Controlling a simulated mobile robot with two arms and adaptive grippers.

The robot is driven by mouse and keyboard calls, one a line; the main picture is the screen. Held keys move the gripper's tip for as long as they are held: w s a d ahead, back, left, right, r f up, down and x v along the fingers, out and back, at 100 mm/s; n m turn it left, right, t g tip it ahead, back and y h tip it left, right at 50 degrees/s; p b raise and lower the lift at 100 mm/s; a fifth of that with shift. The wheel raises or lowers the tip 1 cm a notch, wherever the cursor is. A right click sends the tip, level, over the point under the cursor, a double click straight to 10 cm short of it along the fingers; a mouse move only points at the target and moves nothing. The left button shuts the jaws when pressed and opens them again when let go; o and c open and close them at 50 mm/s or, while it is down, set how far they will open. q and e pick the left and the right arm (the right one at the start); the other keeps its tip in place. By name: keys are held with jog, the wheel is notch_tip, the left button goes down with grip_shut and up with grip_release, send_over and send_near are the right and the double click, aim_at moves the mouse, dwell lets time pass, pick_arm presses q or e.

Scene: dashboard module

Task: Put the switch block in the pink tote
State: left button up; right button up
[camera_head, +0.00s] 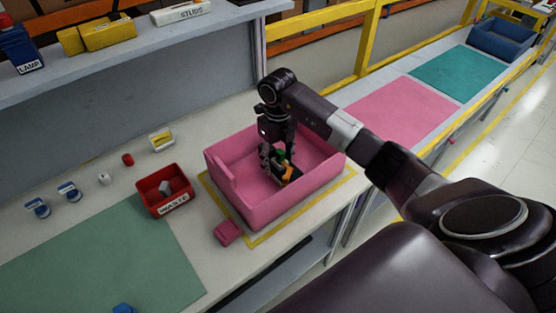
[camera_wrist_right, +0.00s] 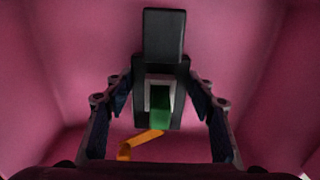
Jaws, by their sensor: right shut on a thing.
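The pink tote (camera_head: 262,211) stands on the bench inside a yellow outline. My right gripper (camera_head: 276,168) reaches down into the tote and is shut on the switch block (camera_head: 291,174), a dark block with green and orange parts. In the right wrist view the block (camera_wrist_right: 162,40) lies between the two fingers of my right gripper (camera_wrist_right: 160,105), with a green part and an orange strip near it. Pink tote walls (camera_wrist_right: 60,60) surround it there. I cannot tell whether the block touches the tote floor. My left gripper is not in view.
A red waste bin (camera_head: 151,205) with a grey piece in it stands left of the tote. A small pink block (camera_head: 227,232) lies by the tote's front corner. Several small parts lie at the back left. A green mat (camera_head: 110,255) covers the bench at left.

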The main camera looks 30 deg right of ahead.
jog(key=shift+f, duration=0.3)
jog(key=shift+f, duration=0.1)
jog(key=shift+f, duration=0.15)
jog(key=o, duration=1.3)
